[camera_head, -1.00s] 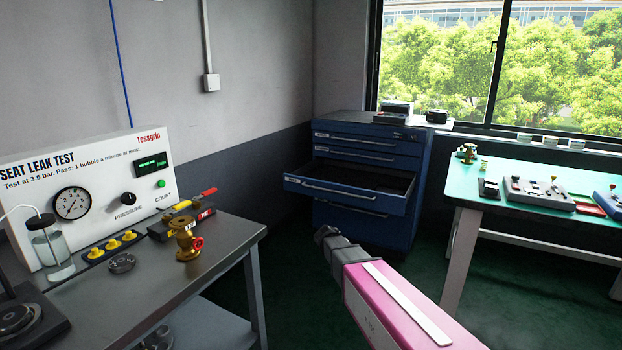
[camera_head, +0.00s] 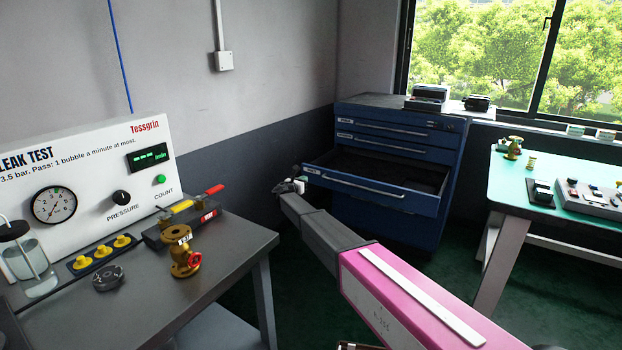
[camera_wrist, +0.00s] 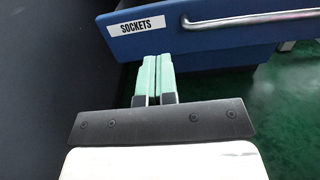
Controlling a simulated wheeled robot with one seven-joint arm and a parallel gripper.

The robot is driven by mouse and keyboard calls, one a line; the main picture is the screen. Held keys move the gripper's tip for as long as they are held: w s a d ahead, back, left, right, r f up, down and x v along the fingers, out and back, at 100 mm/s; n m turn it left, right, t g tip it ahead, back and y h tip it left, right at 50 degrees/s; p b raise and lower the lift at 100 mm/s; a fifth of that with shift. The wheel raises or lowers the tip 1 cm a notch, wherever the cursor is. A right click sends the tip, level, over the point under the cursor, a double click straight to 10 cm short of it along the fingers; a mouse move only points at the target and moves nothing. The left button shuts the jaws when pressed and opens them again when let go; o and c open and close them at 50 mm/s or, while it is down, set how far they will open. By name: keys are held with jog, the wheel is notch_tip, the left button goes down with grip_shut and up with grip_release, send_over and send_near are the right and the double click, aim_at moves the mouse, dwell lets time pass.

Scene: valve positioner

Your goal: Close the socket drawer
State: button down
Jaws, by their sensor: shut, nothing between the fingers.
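The socket drawer (camera_head: 372,189) is the third drawer down in a blue cabinet (camera_head: 444,216), and it stands pulled out with its dark inside showing. In the wrist view its blue front (camera_wrist: 195,32) carries a white SOCKETS label (camera_wrist: 137,25) and a silver bar handle (camera_wrist: 250,18). My gripper (camera_wrist: 156,60) is shut and empty, its two pale green fingers side by side. The fingertips are just below the drawer front's lower edge in the wrist view, near its left end. In the head view my gripper (camera_head: 299,184) is at the drawer's left front corner; contact cannot be told.
A grey bench (camera_head: 215,255) with a seat leak tester (camera_head: 85,190) and a brass valve (camera_head: 182,250) stands at left. A green-topped table (camera_head: 510,180) stands at right. Green floor (camera_head: 300,300) shows between them. A dark wall is left of the cabinet.

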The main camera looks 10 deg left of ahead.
aim_at(320, 170)
jog(key=x, duration=1.2)
jog(key=shift+w+d, duration=0.1)
jog(key=shift+w, duration=0.15)
jog(key=shift+d, duration=0.1)
